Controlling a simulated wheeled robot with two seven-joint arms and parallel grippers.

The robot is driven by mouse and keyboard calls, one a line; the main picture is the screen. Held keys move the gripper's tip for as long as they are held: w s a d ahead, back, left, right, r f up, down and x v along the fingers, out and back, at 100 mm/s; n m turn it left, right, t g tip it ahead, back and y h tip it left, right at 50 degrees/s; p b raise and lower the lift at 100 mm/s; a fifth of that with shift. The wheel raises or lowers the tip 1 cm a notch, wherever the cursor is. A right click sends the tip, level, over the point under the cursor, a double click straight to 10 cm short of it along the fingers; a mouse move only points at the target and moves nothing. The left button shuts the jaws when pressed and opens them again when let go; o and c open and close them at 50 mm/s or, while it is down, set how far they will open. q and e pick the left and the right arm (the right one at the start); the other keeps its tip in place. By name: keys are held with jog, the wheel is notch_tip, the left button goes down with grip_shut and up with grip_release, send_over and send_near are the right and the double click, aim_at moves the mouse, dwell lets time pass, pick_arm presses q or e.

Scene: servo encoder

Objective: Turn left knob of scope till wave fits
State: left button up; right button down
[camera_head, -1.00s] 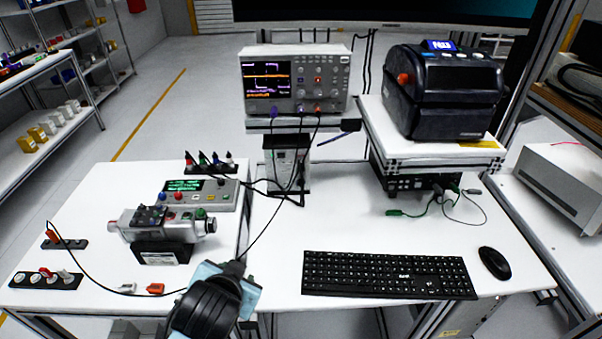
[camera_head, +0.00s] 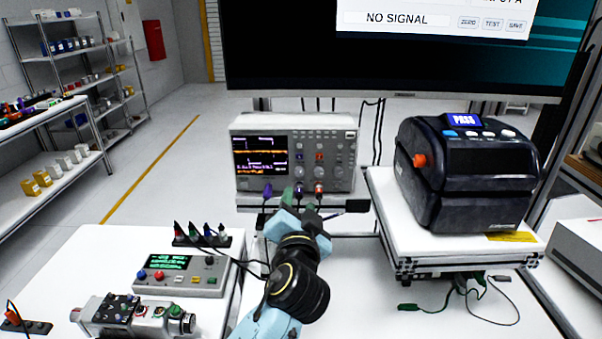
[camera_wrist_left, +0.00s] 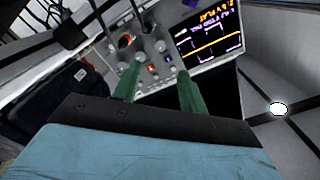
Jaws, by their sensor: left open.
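The oscilloscope (camera_head: 345,160) stands on a raised white shelf, its screen (camera_head: 261,157) showing an orange trace and pale stepped lines. Its knobs and lit buttons are right of the screen; a knob (camera_head: 300,172) sits in the left column. My left gripper (camera_head: 298,199) is open, its green fingers pointing up at the lower front of the scope. In the left wrist view the scope (camera_wrist_left: 152,62) appears upside down, with the open left gripper (camera_wrist_left: 157,80) spread before its knob panel. I see nothing held between the fingers; contact with a knob is unclear. My right gripper is out of view.
Coloured probe plugs (camera_head: 319,187) sit along the scope's lower edge, close to the fingers. A black printer (camera_head: 465,175) stands to the right. A large monitor (camera_head: 290,50) reading NO SIGNAL hangs behind. A grey control box (camera_head: 182,276) lies on the left bench.

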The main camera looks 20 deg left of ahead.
aim_at(299, 173)
pick_arm(q)
jog(key=p+x, duration=0.1)
jog(key=x, duration=0.8)
jog(key=shift+w+a, duration=0.1)
jog(key=shift+w, duration=0.05)
jog(key=shift+w+a, duration=0.1)
jog(key=shift+w, duration=0.5)
jog(key=shift+c, duration=0.2)
grip_shut()
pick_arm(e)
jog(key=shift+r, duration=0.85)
